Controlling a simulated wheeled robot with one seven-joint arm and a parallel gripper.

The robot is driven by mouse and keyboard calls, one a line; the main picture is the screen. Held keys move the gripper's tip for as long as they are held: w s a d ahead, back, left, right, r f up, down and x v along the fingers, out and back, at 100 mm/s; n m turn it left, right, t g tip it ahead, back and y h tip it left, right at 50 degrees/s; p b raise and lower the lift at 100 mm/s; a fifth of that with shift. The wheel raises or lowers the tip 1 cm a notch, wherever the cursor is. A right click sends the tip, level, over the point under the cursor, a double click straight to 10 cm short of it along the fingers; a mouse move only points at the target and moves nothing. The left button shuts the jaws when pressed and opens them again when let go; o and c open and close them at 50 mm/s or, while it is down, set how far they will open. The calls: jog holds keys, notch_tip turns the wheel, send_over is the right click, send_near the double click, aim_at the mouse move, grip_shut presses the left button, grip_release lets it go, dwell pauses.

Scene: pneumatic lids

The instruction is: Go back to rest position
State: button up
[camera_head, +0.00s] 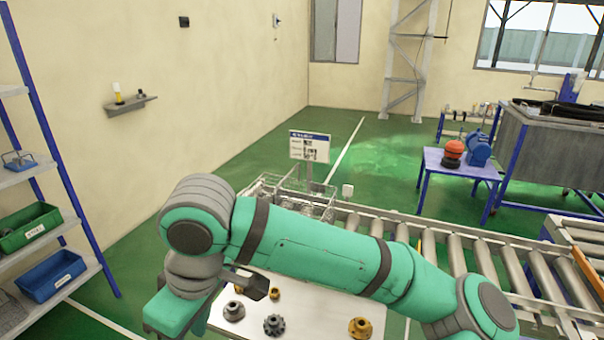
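My green and grey arm stretches across the lower middle of the view, from the lower right to a bend at the left, then down. A dark block at the wrist, seemingly part of my gripper (250,283), shows over the left end of a pale work table (318,308). Its fingertips cannot be made out, so I cannot tell whether it is open or holds anything. On the table lie a dark round flange (234,311), a dark toothed part (274,325), a small brass part (275,294) and a larger brass part (360,327).
A roller conveyor (480,262) runs behind my arm to the right, with wire baskets (268,190) at its left end. A shelf rack with a green bin (30,228) and a blue bin (52,276) stands at left.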

jog(key=w+a+r+m+t+y, duration=0.1)
jog(key=w+a+r+y, duration=0.1)
jog(key=a+y, duration=0.45)
jog(key=w+a+r+y, duration=0.2)
jog(key=a+y, duration=0.3)
jog(key=a, duration=0.2)
jog(key=w+d+m+t+y, duration=0.2)
jog(key=w+m+t+y, duration=0.1)
jog(key=w+m+t, duration=0.3)
jog(key=d+f+m+t+h, duration=0.8)
jog(key=d+f+m+t, duration=0.25)
jog(key=f, duration=0.55)
jog(key=s+d+f+m+h, duration=0.3)
jog(key=s+d+f+h, duration=0.3)
jog(key=f, duration=0.4)
jog(key=s+d+f+n+h, duration=0.1)
jog(key=s+d, duration=0.3)
jog(key=s, duration=0.4)
jog(key=s+d+f+n+g+h, duration=0.1)
jog(key=s+d+f+n, duration=0.2)
jog(key=s, duration=0.5)
jog(key=s+d+f+n+g+h, duration=0.1)
jog(key=s+d+f+n, duration=0.1)
jog(key=s+d, duration=0.4)
jog(key=s+f, duration=0.1)
jog(key=s, duration=0.2)
jog(key=shift+f+h, duration=0.35)
jog(key=shift+f, duration=0.05)
